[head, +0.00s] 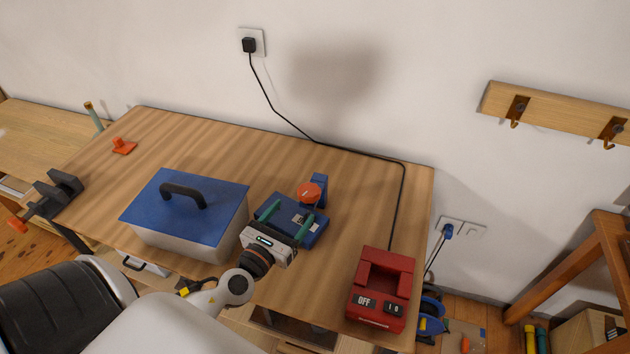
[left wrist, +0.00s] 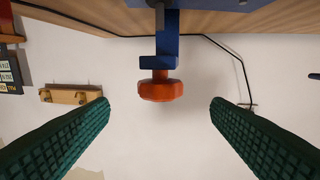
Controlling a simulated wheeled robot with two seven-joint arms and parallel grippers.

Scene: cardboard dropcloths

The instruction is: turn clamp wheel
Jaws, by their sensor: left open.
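A blue clamp (head: 288,219) stands on the wooden workbench with an orange wheel (head: 309,192) at its top. In the left wrist view the orange wheel (left wrist: 161,91) sits on the end of the clamp's blue bar (left wrist: 166,38), near the picture's middle. My left gripper (head: 294,208) is open over the clamp, its green-padded fingers spread apart. In the left wrist view the wheel lies between the two fingertips (left wrist: 160,104) in the picture, with clear gaps on both sides. I cannot tell how far ahead of the tips it is. My right gripper is not in view.
A toolbox with a blue lid (head: 185,215) stands just left of my left gripper. A red switch box (head: 381,288) is at the bench's right front, its black cable running to a wall plug (head: 249,45). A dark vise (head: 58,188) is at the left edge. The back bench is mostly free.

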